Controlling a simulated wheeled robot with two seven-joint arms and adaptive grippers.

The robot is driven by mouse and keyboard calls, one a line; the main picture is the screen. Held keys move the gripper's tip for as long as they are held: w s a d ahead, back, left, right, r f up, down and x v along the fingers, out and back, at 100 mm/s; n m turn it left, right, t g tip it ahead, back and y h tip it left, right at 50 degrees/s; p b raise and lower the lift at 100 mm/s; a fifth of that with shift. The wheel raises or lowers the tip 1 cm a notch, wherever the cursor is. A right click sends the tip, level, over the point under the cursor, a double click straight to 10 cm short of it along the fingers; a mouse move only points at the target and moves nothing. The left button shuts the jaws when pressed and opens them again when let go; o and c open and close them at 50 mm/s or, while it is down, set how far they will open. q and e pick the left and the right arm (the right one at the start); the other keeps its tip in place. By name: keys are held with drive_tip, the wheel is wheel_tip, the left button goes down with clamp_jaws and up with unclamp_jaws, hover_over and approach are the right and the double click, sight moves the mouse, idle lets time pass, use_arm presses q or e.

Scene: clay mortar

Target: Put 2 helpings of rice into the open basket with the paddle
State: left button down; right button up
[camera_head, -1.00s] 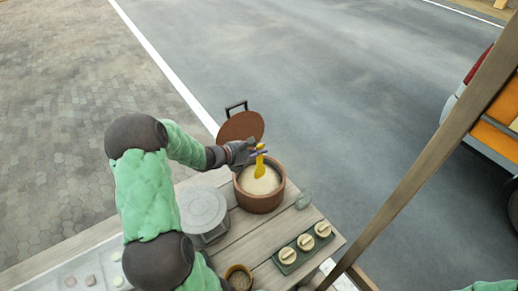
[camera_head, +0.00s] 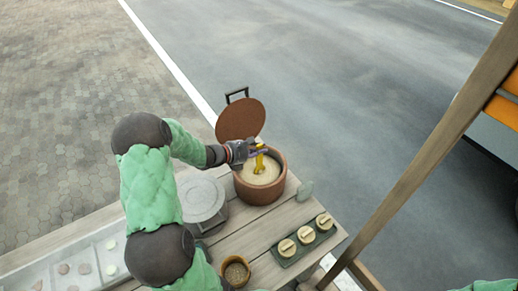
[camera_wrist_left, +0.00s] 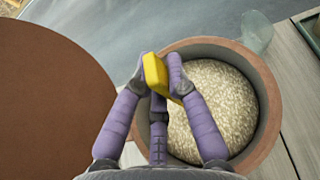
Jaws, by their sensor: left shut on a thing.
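My left gripper (camera_head: 245,151) is shut on the yellow paddle (camera_head: 260,165) and holds it over the brown pot (camera_head: 262,195). The paddle's lower end is at the pale rice (camera_head: 271,171) inside the pot; how deep it sits is unclear. In the left wrist view, the fingertips (camera_wrist_left: 161,72) pinch the paddle's yellow handle (camera_wrist_left: 155,75), and the rice (camera_wrist_left: 222,105) shows beside them. Three small round baskets (camera_head: 305,236) with pale tops stand on a dark green tray; I cannot tell which is open. My right gripper is not in view.
The pot's round brown lid (camera_head: 240,118) stands tilted behind the pot. A grey round container (camera_head: 201,198) is left of it. A small brown bowl (camera_head: 236,273) is at the front. A clear glass (camera_head: 305,190) is right of the pot. A wooden post (camera_head: 425,165) crosses the right side.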

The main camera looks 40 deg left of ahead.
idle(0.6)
use_arm(q)
drive_tip(key=shift+r+p, duration=4)
drive_tip(key=shift+r, duration=1.45)
drive_tip(key=shift+f, duration=0.1)
